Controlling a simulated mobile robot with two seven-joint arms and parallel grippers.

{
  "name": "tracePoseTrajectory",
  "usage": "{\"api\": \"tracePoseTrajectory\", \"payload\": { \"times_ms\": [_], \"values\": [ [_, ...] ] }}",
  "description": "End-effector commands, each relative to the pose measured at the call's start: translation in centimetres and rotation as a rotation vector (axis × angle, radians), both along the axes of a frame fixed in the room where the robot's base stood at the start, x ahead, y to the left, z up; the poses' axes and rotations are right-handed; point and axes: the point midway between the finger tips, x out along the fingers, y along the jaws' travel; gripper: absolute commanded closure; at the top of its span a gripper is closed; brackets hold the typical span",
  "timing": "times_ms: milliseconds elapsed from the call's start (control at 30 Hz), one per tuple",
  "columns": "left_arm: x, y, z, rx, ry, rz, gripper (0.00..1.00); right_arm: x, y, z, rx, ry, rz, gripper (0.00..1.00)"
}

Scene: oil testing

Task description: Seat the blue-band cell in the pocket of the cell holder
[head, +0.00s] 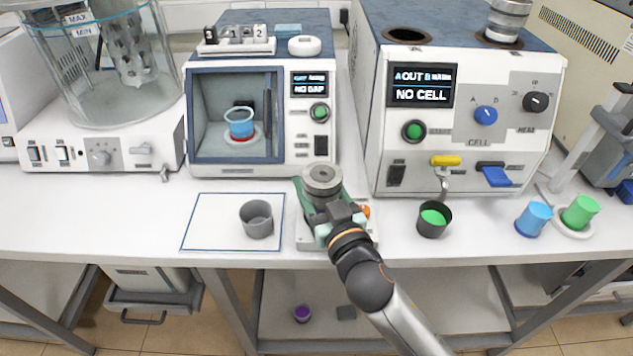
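A grey metal cylinder (323,178) with a round top stands upright at the front middle of the bench; it looks like a cell, but no blue band shows on it. A pale base plate with a green part (302,200), apparently the cell holder, lies under and around it, mostly hidden by my arm. My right gripper (330,212) reaches in from the lower right and is right at the cylinder. Its fingertips are hidden, so I cannot tell whether it grips. Another metal cell (508,20) stands in the tester's right opening. My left gripper is not in view.
The tester (470,120) reads NO CELL; its left opening (407,35) is empty. A grey cup (257,220) stands on a white mat (205,222). A black cup with green contents (433,218), a blue cup (534,219) and a green cup (580,212) stand right.

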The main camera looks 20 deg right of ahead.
Motion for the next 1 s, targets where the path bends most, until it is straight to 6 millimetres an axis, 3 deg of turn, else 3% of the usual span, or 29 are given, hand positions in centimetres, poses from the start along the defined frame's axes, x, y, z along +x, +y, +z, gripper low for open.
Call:
{"api": "tracePoseTrajectory", "payload": {
  "times_ms": [667, 700, 1000],
  "values": [
    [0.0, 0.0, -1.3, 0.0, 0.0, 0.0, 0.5, 0.0, 0.0, -1.4, 0.001, -0.004, 0.001, 1.0],
    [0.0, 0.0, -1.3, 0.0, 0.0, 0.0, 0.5, 0.0, 0.0, -1.4, 0.001, -0.004, 0.001, 0.34],
    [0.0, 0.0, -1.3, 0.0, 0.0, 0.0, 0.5, 0.0, 0.0, -1.5, 0.0, -0.002, 0.0, 0.01]
  ]
}}
